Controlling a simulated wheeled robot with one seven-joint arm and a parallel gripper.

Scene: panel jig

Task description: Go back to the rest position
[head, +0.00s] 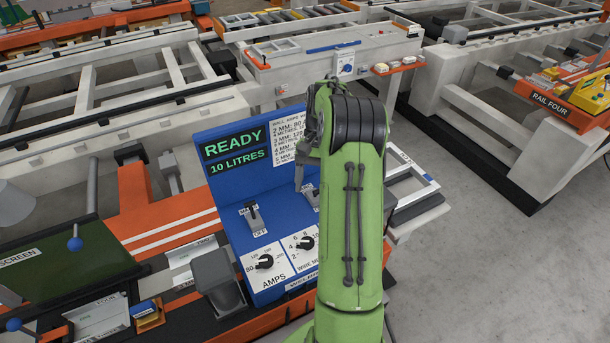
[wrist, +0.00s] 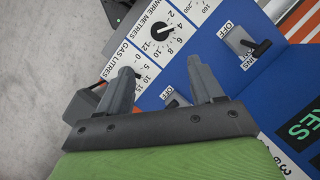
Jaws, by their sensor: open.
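My gripper (wrist: 160,66) is open, with its two grey fingers apart and nothing between them in the wrist view. In the head view my green arm reaches over the blue welder panel (head: 232,190), and one finger of my gripper (head: 300,178) shows beside the arm, in front of the panel. The panel's display (head: 236,148) reads READY and 10 LITRES. A toggle switch (head: 254,216) marked OFF stands on the lower face. The AMPS knob (head: 265,262) and wire metres knob (head: 305,243) are below it. In the wrist view, another OFF switch (wrist: 175,101) shows between the fingers.
A grey box-shaped piece (head: 217,280) stands left of the panel. An orange bench (head: 165,215) runs behind it. A white-framed tray (head: 412,185) lies right of my arm. The grey floor (head: 470,260) on the right is clear. Pale rail frames fill the background.

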